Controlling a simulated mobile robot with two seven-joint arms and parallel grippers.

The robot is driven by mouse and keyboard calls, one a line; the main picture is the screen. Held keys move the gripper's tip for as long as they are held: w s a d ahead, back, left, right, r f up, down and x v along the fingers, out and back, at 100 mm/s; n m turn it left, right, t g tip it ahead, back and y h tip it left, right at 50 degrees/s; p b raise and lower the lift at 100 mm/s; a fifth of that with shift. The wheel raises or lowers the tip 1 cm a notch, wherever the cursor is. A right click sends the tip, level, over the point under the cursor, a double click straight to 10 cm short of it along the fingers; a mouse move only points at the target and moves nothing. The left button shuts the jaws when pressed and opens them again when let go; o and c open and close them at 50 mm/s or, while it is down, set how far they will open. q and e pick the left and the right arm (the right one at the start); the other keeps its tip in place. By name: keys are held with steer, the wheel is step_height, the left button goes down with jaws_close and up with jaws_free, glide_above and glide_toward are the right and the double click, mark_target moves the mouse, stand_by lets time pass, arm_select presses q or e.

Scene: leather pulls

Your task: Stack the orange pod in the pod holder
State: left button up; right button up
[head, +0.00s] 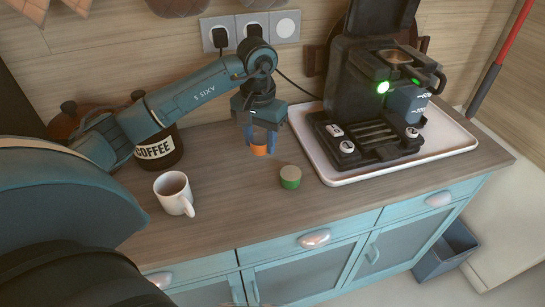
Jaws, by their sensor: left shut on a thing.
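My left gripper (262,137) points down over the counter, left of the coffee machine. It is shut on the orange pod (259,151), whose orange side shows between and below the fingers. I cannot tell whether the pod touches the counter. A green pod with a pale top (290,177) stands on the counter just to the right and nearer. I cannot make out a separate pod holder; a round metal-rimmed opening (396,57) shows on top of the coffee machine (372,100). My right gripper is not in view.
The machine stands on a white tray (330,178) with a raised rim. A white mug (174,193) of dark liquid and a dark coffee jar (158,148) stand left on the wooden counter (235,215). A cable crosses behind the gripper. The front middle counter is clear.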

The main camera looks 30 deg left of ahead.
mark_target(261, 169)
arm_select(q)
step_height(261, 169, down, 6)
steer(key=shift+p, duration=0.3)
steer(key=shift+f, duration=0.3)
steer(key=o, duration=0.9)
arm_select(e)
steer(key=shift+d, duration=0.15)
arm_select(q)
steer(key=shift+r, duration=0.1)
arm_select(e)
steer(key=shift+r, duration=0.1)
